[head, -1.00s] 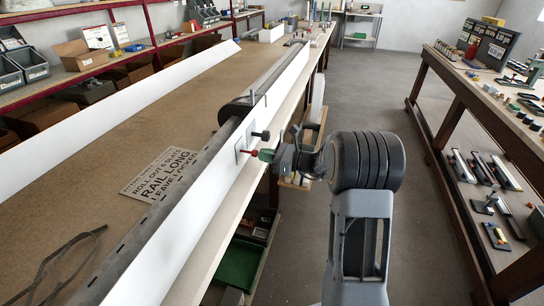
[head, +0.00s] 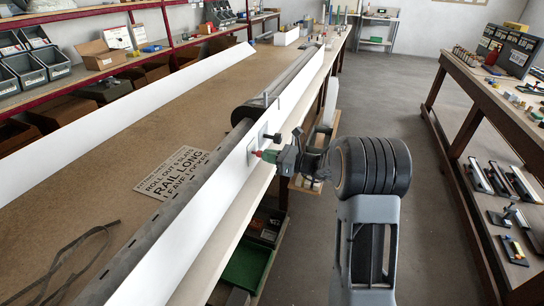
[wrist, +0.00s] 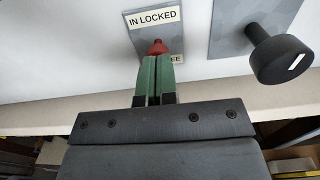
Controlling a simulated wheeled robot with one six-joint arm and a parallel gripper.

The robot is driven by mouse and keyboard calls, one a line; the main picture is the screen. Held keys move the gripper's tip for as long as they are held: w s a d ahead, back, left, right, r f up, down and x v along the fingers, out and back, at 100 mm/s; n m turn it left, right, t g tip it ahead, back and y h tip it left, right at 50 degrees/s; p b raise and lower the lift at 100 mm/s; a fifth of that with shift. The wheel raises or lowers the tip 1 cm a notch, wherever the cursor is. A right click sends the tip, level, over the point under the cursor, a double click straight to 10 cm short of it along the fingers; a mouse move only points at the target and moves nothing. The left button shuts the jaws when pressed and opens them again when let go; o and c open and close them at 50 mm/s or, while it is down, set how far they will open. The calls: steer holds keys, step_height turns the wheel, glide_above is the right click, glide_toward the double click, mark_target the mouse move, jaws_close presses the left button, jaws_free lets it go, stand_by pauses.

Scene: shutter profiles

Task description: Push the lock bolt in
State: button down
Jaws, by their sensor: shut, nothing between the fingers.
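The lock bolt has a red head (wrist: 157,47) and sits on a grey plate (wrist: 146,36) labelled "IN LOCKED"; a second label below is mostly hidden. In the head view the red bolt head (head: 258,153) shows close to its plate on the white board. My gripper (wrist: 157,60) is shut, its two green fingers side by side and empty. The fingertips point straight at the red head and appear to meet it; the exact contact is hard to see. My gripper also shows in the head view (head: 272,157), to the right of the board.
A black knob (wrist: 280,55) on a second grey plate stands out just right of the bolt. The long white board (head: 210,200) runs along the bench edge. A dark roller (head: 285,85) lies behind it. The floor aisle (head: 400,110) to the right is clear.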

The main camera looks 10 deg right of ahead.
steer(key=v, duration=1.4)
steer(key=s+a+f+n+g+h, duration=0.1)
steer(key=s+f+n+g+h, duration=0.1)
steer(key=s+f+n+g, duration=0.3)
steer(key=s+a+n+g+h+p, duration=0.35)
steer(key=s+n+h, duration=0.25)
steer(key=s+n, duration=0.2)
steer(key=s+a+r+n+t+h+p, duration=0.1)
steer(key=s+a+r+n+h+p, duration=0.1)
steer(key=r+n, duration=0.4)
steer(key=s+a+r+n+t+h+p, duration=0.1)
steer(key=s+a+r+n+h+p, duration=0.1)
steer(key=s+r+n+h, duration=0.3)
steer(key=shift+s+a+r+n, duration=0.15)
steer(key=shift+a+r+n, duration=0.2)
steer(key=shift+r, duration=0.2)
